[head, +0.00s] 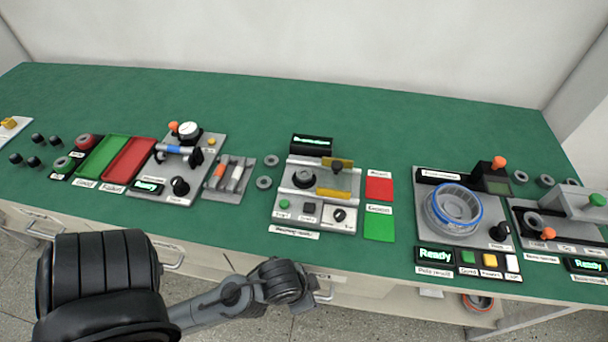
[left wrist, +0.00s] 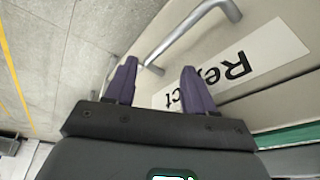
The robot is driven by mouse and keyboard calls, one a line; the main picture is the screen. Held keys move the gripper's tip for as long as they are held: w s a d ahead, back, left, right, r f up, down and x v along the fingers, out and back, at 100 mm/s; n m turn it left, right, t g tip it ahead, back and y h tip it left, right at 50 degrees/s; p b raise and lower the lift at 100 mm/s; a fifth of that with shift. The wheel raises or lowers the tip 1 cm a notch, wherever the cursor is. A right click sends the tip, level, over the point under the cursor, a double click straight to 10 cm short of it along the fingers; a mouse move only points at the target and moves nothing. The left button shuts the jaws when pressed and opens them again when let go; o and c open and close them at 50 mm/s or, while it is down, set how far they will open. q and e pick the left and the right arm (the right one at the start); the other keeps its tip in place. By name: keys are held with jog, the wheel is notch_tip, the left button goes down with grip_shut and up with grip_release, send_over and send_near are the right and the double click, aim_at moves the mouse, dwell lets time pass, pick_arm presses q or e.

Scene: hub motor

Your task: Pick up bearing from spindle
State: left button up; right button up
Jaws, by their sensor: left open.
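Several grey ring-shaped bearings show in the head view. Two bearings (head: 264,182) lie on the green bench left of the middle station, and one ring (head: 534,220) sits on the far-right station. The left station (head: 150,188) carries a horizontal shaft with blue ends (head: 179,151) under a white dial gauge (head: 189,130). I cannot tell which part is the spindle or whether a bearing is on it. My left gripper (left wrist: 157,68), with two purple fingers, is open and empty in the left wrist view, facing the cabinet front. My right gripper is out of view.
The bench (head: 330,107) is clear along its back. A green tray (head: 103,157) and a red tray (head: 130,160) lie left; a winding station with a blue-rimmed ring (head: 454,209) stands right. Drawer handles (left wrist: 190,30) stick out near my left gripper.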

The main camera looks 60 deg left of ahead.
pick_arm(q)
jog(key=shift+d, duration=0.15)
jog(key=shift+o, duration=0.4)
dwell(0.4)
jog(key=shift+o, duration=1.4)
